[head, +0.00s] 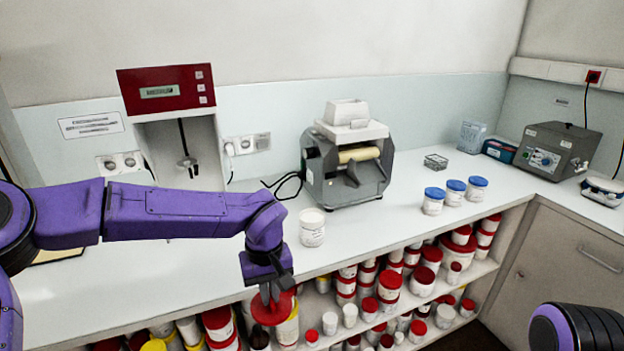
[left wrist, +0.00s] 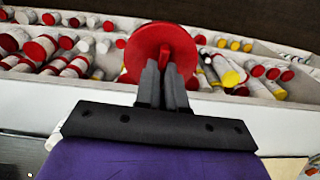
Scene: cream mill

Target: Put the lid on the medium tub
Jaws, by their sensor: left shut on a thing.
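My left gripper (head: 268,293) is shut on a red round lid (head: 274,309) and holds it past the counter's front edge, in front of the shelves below. In the left wrist view the lid (left wrist: 160,48) shows as a red disc at the tips of the closed black fingers (left wrist: 165,72). A white tub (head: 312,228) with a pale top and a label stands upright on the counter, right of and beyond the gripper. No coloured lid shows on it. I cannot tell for sure whether it is the medium tub. My right gripper is out of view.
A grey roller mill (head: 347,165) stands behind the white tub. Several blue-lidded tubs (head: 454,192) stand to its right. A red-topped machine (head: 166,90) is at the back left. Shelves under the counter (head: 130,285) hold many red-lidded tubs (head: 390,282). The front left counter is clear.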

